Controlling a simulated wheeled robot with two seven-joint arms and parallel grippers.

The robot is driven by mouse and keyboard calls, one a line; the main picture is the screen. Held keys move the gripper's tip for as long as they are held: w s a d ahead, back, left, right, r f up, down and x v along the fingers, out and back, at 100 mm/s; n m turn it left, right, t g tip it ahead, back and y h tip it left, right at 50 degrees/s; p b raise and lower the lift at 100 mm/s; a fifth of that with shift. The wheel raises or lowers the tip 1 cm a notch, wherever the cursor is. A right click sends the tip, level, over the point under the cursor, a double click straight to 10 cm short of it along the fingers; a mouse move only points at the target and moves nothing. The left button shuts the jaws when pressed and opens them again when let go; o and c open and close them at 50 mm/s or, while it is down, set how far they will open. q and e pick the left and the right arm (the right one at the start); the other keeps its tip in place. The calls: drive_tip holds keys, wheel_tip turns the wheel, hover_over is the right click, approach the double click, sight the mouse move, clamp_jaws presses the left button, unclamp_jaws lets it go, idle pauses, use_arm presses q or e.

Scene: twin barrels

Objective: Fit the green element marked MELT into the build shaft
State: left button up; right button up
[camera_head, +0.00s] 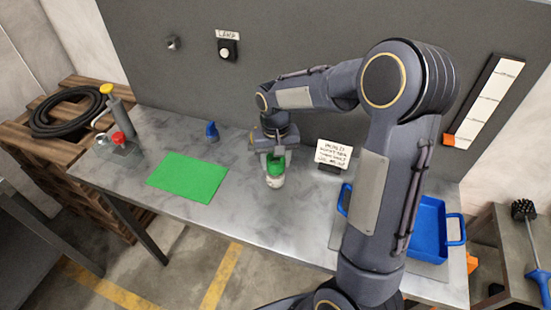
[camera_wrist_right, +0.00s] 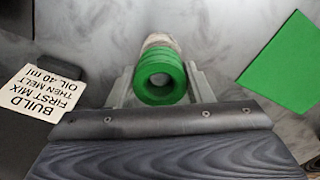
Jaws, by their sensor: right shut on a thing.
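The green element (camera_head: 275,168) is a ringed green piece with a hollow end, and a pale section shows at its lower end. No MELT mark is readable on it. My right gripper (camera_head: 274,157) is shut on it over the steel table (camera_head: 236,216). In the right wrist view the green element (camera_wrist_right: 160,78) sits between the two fingers, its open green end facing the camera. I cannot tell whether its lower end touches the table. The build shaft cannot be made out. My left gripper is not in view.
A green mat (camera_head: 187,178) and a small blue piece (camera_head: 211,131) lie left. A note card (camera_head: 334,154) reads build, first mix, then melt, oil 40 ml. A blue tray (camera_head: 428,230) stands right, partly behind my arm. Bottles (camera_head: 122,140) stand far left.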

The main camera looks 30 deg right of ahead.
drive_tip(key=shift+f+b, duration=0.7)
drive_tip(key=shift+f, duration=0.2)
drive_tip(key=o, duration=1.4)
wheel_tip(320, 180, up, 7)
drive_tip(key=shift+r, duration=0.4)
drive_tip(key=shift+s, duration=0.1)
drive_tip(key=s+a+t+y, duration=0.1)
drive_tip(key=s+a+t, duration=0.1)
drive_tip(key=s, duration=0.5)
drive_tip(key=s+a+r+n+t+y, duration=0.1)
drive_tip(key=s+a, duration=0.2)
drive_tip(key=s, duration=0.4)
drive_tip(key=s+a+n+t+y, duration=0.1)
drive_tip(key=s+a+t, duration=0.1)
drive_tip(key=s, duration=0.6)
drive_tip(key=shift+a+r+t+y, duration=0.15)
drive_tip(key=shift+r+t+y, duration=0.15)
drive_tip(key=shift+r+y, duration=0.1)
